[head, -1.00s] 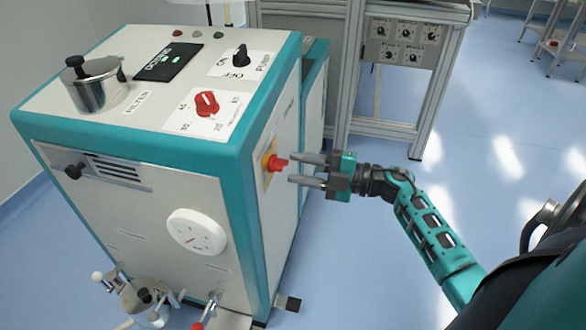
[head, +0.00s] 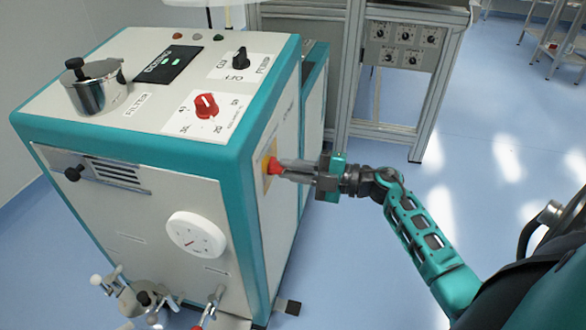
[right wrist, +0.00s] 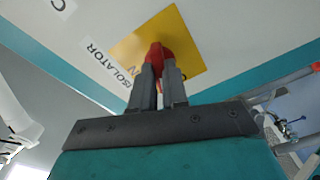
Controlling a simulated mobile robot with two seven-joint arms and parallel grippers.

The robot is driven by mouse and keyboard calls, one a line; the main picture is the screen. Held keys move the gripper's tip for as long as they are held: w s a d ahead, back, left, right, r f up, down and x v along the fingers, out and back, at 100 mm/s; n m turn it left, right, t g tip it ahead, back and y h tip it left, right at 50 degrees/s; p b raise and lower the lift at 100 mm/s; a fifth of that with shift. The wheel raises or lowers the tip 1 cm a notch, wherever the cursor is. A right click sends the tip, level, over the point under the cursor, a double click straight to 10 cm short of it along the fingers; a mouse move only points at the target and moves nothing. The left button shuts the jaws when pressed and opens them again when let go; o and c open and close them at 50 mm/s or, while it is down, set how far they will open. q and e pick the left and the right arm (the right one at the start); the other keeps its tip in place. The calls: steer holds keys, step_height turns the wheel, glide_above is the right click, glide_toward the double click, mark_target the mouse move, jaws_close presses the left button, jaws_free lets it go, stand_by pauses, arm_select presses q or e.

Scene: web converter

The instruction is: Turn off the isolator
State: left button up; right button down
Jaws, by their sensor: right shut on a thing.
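The isolator is a red handle (head: 274,166) on a yellow plate, on the right side of the white and teal machine (head: 125,215). In the right wrist view the red handle (right wrist: 160,56) stands in front of the yellow plate (right wrist: 190,30), beside the label "ISOLATOR" (right wrist: 107,62). My right gripper (head: 288,170) reaches the handle from the right and is shut on it, with a finger on each side. The fingers (right wrist: 159,85) hide the handle's lower part in the right wrist view. My left gripper is not in view.
On the machine's top are a red dial (head: 206,105), a black pump knob (head: 239,58), a dark display (head: 169,63) and a metal filter pot (head: 95,86). A metal frame bench (head: 400,80) stands behind. The blue floor (head: 480,215) at right is clear.

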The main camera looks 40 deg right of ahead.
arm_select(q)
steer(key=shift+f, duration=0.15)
arm_select(e)
steer(key=shift+f+n+b, duration=0.1)
steer(key=shift+n+b, duration=0.2)
steer(key=shift+n, duration=0.7)
arm_select(q)
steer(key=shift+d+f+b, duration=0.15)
steer(key=shift+b, duration=0.2)
arm_select(e)
steer(key=shift+n, duration=1.4)
steer(key=c, duration=1.1)
jaws_free()
steer(key=shift+c, duration=0.2)
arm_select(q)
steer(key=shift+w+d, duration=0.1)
arm_select(e)
steer(key=shift+d, duration=0.1)
